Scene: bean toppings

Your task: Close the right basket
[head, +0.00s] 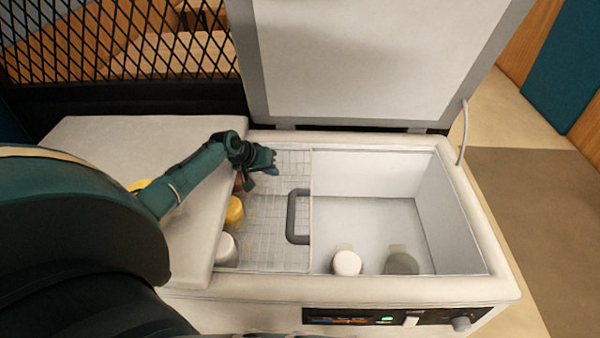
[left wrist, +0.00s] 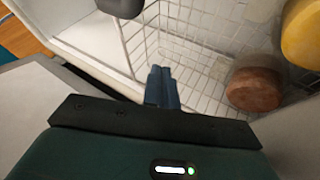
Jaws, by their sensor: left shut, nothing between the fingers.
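A white chest with its lid raised holds one wire basket (head: 285,235) in the left part of its opening. The basket has a grey handle (head: 292,217) on its right side. The basket's wire wall also shows in the left wrist view (left wrist: 142,45), with a dark piece of the handle (left wrist: 122,6) at the top. My left gripper (head: 272,162) is over the back part of the basket, left of and behind the handle. Its fingers are shut and empty, pointing at the wire mesh in the left wrist view (left wrist: 162,84). Whether they touch the wire is unclear. My right gripper is not in view.
A yellow jar (head: 235,211), a white jar (head: 227,248) and a brown-topped jar (left wrist: 255,90) are at the basket. A white-topped jar (head: 346,263) and a grey-topped jar (head: 401,264) stand in the open right compartment. The raised lid (head: 360,60) is behind.

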